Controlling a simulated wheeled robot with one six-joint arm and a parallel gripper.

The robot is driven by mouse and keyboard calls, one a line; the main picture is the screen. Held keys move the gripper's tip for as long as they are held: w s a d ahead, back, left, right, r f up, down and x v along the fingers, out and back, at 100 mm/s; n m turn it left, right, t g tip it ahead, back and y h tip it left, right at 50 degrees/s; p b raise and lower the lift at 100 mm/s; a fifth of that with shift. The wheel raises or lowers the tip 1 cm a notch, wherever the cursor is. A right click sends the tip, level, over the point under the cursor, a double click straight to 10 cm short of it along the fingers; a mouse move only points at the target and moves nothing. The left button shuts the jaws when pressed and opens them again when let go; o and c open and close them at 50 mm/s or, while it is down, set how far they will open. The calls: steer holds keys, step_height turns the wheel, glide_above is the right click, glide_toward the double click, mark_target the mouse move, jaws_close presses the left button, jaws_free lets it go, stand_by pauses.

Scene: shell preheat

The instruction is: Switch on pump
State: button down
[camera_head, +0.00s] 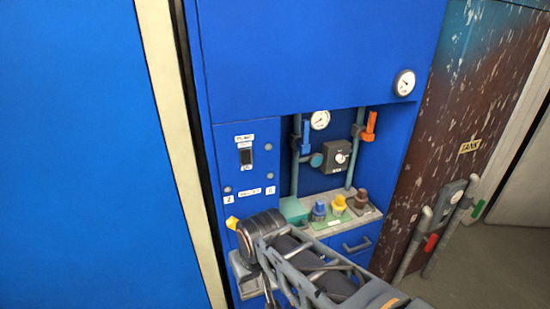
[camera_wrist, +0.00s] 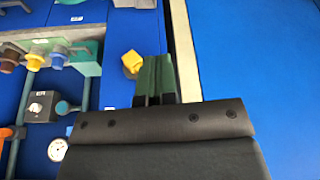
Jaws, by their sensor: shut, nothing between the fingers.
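The pump panel (camera_head: 230,172) is blue, in the middle of the head view, with small white labels; the upper one seems to read PUMP. Below that label is a dark upright switch (camera_head: 246,157); I cannot tell its position. My gripper (camera_wrist: 155,58) shows in the wrist view as two greenish fingers together, shut and empty in front of the blue panel. A yellow knob (camera_wrist: 131,63) is just left of the fingertips there; it also shows in the head view (camera_head: 232,222). In the head view my wrist is below the switch and hides the fingers. The switch is not visible in the wrist view.
Right of the panel, a recess holds pipes, gauges (camera_head: 320,119), a grey control box (camera_head: 336,156), blue and orange valve handles (camera_head: 369,126), and a shelf with blue, yellow and brown connectors (camera_head: 339,205). A rusty tank (camera_head: 465,110) stands right. A plain blue surface (camera_head: 80,150) fills the left.

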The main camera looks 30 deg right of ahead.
mark_target(251, 161)
steer(key=shift+r, duration=0.1)
steer(key=w+d+r+n+t+y+p, duration=0.1)
steer(key=w+d+r+n, duration=0.5)
steer(key=r, duration=0.5)
steer(key=w+d+r+n+t+y+p, duration=0.1)
steer(key=w+d+r+n+y+p, duration=0.1)
steer(key=w+d+r+n, duration=0.5)
step_height(251, 161, up, 4)
steer(key=shift+d+f+n, duration=0.1)
steer(key=shift+d+n, duration=0.1)
steer(key=shift+n, duration=0.6)
steer(key=shift+w, duration=0.1)
steer(key=p+x, duration=0.1)
steer(key=x, duration=0.2)
steer(key=w+p+x, duration=0.1)
steer(key=x, duration=0.3)
steer(key=w+r+p+x, duration=0.1)
steer(key=x, duration=0.3)
steer(key=shift+d, duration=0.25)
steer(key=shift+w+d+f+p, duration=0.15)
steer(key=shift+w+p, duration=0.1)
steer(key=shift+w, duration=0.2)
steer(key=shift+w+f+p, duration=0.1)
steer(key=shift+w+p, duration=0.1)
steer(key=shift+w, duration=0.2)
